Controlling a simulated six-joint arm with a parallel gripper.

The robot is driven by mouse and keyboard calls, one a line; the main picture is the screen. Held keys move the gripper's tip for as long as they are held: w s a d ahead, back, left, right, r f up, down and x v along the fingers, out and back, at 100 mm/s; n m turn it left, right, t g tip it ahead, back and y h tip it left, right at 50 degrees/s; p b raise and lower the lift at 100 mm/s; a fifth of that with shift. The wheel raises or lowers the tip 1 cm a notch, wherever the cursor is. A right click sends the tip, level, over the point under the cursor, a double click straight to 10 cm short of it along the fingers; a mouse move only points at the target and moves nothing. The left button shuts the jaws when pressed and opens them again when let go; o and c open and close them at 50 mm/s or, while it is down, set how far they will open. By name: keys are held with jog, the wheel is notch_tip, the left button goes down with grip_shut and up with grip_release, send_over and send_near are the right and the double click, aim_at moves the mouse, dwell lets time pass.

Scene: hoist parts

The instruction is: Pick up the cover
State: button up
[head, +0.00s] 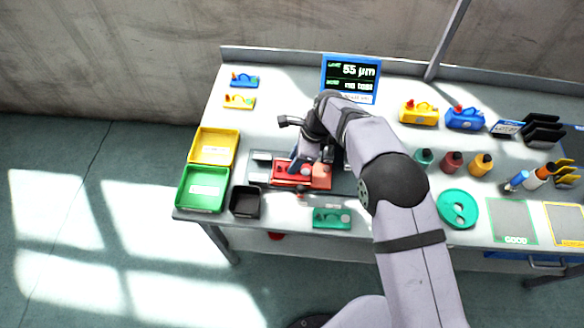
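My gripper (303,164) reaches down from my arm to a grey fixture near the table's left front. A red part (286,173) lies on the fixture right at the gripper's tip, with a paler salmon block (321,176) at its right. I cannot tell for sure which part is the cover. Whether the fingers touch the red part or are closed on it is too small to see. My wrist and forearm hide part of the fixture and the table behind it.
A yellow tray (214,147), a green tray (203,188) and a black box (245,202) stand left of the fixture. A green part (332,218) lies at the front edge. A display (351,78) stands at the back. Bottles and a teal dish (458,209) are right of my arm.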

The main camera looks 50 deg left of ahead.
jog(key=shift+f, duration=0.2)
grip_shut()
jog(key=shift+a+r, duration=0.1)
dwell(1.2)
